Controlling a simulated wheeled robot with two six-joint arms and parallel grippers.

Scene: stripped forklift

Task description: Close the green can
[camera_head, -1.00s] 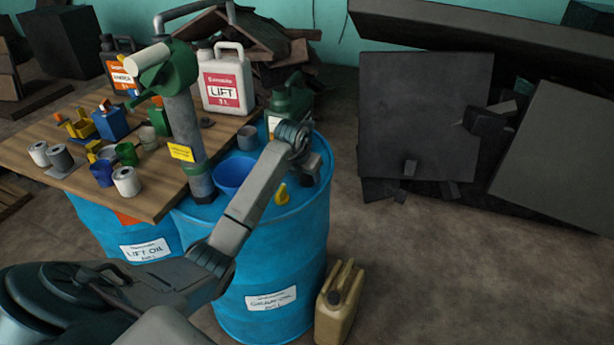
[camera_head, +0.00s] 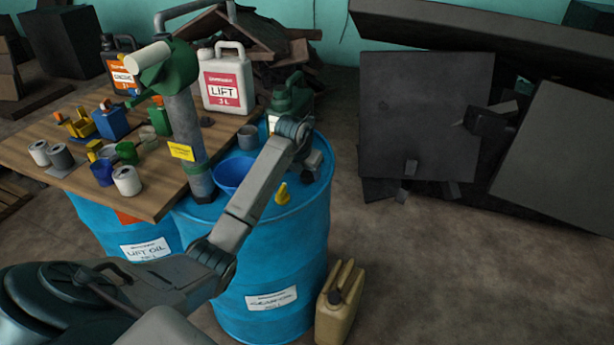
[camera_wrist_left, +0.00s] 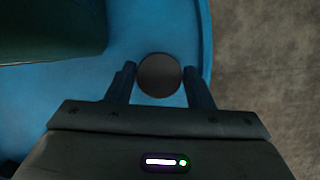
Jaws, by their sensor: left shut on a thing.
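The green can (camera_head: 290,100) stands on the right blue barrel, behind my left wrist, which hides part of it. In the left wrist view its dark green body (camera_wrist_left: 50,30) fills the upper left corner. My left gripper (camera_head: 313,172) is above the barrel's right rim, beside the can. In the wrist view my left gripper (camera_wrist_left: 158,80) is shut on a round dark cap (camera_wrist_left: 159,75), held between its fingertips above the blue barrel top. The can's opening is hidden from both views. My right gripper is not in view.
The blue barrel (camera_head: 270,260) carries a pump column (camera_head: 185,125), a blue bowl (camera_head: 233,172) and a small yellow piece (camera_head: 282,194). A wooden board (camera_head: 150,200) with cups and a white canister (camera_head: 226,80) is at left. A tan jerrycan (camera_head: 340,300) stands on the floor.

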